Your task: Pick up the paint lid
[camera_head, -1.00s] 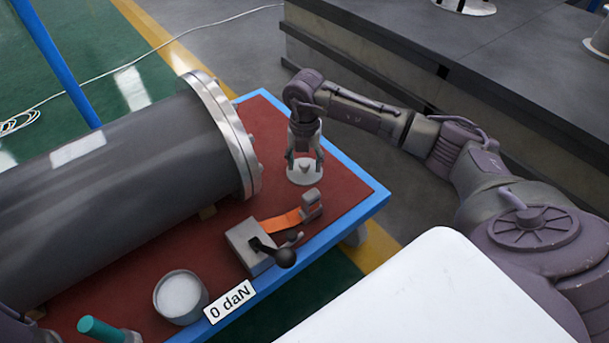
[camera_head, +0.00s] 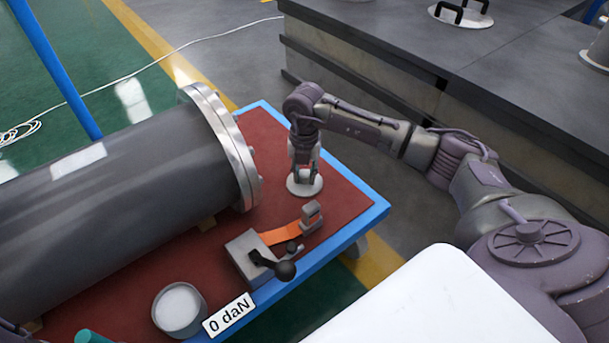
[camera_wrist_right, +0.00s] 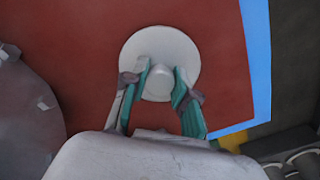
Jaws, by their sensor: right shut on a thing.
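The paint lid (camera_head: 305,187) is a white round disc with a raised knob in its middle. It is at the right end of the red table top. In the right wrist view the lid (camera_wrist_right: 134,51) shows from above, with its knob between the teal fingers. My right gripper (camera_head: 305,177) points down over the lid and is shut on its knob; it also shows in the right wrist view (camera_wrist_right: 161,88). I cannot tell whether the lid touches the table. My left gripper is not clearly in view.
A large grey flanged cylinder (camera_head: 120,190) lies left of the lid. A clamp with an orange strap (camera_head: 285,234) and black knob stands in front. An open can with white contents (camera_head: 179,309) and a "0 daN" label (camera_head: 229,315) are at the front edge. The table has a blue rim (camera_head: 345,234).

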